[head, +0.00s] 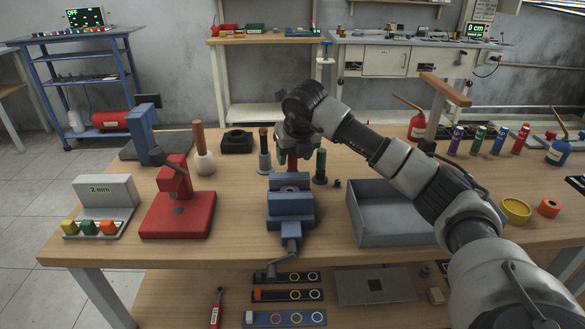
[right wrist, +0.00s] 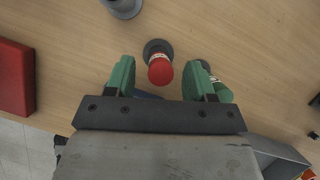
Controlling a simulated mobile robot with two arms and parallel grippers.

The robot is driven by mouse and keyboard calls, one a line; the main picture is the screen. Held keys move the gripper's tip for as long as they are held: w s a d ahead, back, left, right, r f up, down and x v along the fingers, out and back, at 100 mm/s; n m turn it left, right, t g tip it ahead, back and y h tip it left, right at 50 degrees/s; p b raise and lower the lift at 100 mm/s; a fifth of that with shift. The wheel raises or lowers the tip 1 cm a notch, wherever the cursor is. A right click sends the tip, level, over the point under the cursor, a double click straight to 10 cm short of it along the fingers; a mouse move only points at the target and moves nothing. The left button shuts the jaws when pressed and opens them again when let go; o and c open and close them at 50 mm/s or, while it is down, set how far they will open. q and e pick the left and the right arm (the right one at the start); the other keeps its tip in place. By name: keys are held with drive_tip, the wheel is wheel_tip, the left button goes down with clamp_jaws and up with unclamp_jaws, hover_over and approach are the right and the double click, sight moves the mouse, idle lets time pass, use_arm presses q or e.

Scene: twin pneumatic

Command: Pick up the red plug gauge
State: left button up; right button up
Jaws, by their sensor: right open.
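The red plug gauge (head: 292,163) stands upright on the workbench behind the blue vise, mostly hidden by my right gripper in the head view. In the right wrist view its round red top (right wrist: 159,71) shows from above, with a pale band and a dark round base. My right gripper (head: 297,145) is open above it. In the right wrist view its green fingers (right wrist: 162,66) lie on either side of the red top, with visible gaps. My left gripper is not in view.
A green-topped gauge (head: 320,165) stands close on the right, near one finger (right wrist: 221,93). A dark-topped gauge (head: 264,150) stands on the left. The blue vise (head: 290,206) is in front. A grey tray (head: 385,228) lies right, a red press (head: 177,205) left.

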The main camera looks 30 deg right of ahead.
drive_tip(key=shift+x, duration=1.05)
drive_tip(key=shift+r, duration=0.1)
clamp_jaws()
drive_tip(key=shift+r, duration=0.45)
drive_tip(key=r, duration=0.3)
drive_tip(key=shift+s+d+r, duration=0.15)
drive_tip(key=shift+d+r, duration=0.05)
drive_tip(key=shift+r, duration=0.15)
drive_tip(key=s+d+r, duration=0.6)
drive_tip(key=s, duration=0.3)
drive_tip(key=shift+d+r, duration=0.15)
drive_tip(key=shift+r, duration=0.05)
